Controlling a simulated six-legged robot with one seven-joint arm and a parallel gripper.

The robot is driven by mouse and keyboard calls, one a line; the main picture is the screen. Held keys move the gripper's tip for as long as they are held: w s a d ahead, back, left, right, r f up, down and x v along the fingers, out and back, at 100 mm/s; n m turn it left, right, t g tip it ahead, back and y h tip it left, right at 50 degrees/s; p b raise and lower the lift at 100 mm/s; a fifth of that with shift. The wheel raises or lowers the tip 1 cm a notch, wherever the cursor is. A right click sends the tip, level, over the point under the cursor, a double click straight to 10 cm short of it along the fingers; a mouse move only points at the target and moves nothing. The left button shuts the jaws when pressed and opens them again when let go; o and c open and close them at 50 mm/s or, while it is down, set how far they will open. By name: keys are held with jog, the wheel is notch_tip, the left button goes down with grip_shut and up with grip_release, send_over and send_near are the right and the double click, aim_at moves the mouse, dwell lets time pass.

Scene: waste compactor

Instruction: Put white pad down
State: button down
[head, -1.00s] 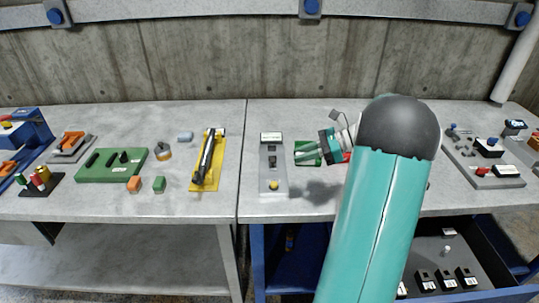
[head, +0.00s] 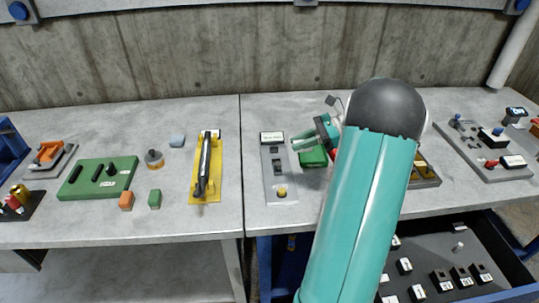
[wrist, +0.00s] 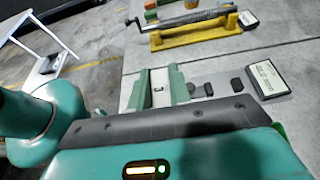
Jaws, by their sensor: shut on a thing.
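The pad cannot be made out in the head view, where my arm and gripper cover that area. Whether it touches anything below cannot be told.
A yellow stand with a dark rod (head: 205,170) is left of the table seam. Green board (head: 98,178) and loose blocks lie farther left. An open drawer (head: 470,250) is below right.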

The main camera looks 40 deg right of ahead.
jog(key=w+f, duration=0.4)
jog(key=w, duration=0.5)
send_over(273, 151)
jog(key=s+a, duration=0.2)
jog(key=s, duration=0.1)
notch_tip(273, 151, down, 5)
jog(key=shift+w+d+r, duration=0.1)
jog(key=shift+w+d, duration=0.05)
jog(key=shift+w+f, duration=0.35)
jog(key=shift+f, duration=0.2)
jog(key=shift+w+f, duration=0.1)
jog(key=shift+f, duration=1.4)
jog(key=shift+f, duration=0.15)
jog(key=c, duration=1.6)
grip_release()
jog(key=shift+o, duration=0.2)
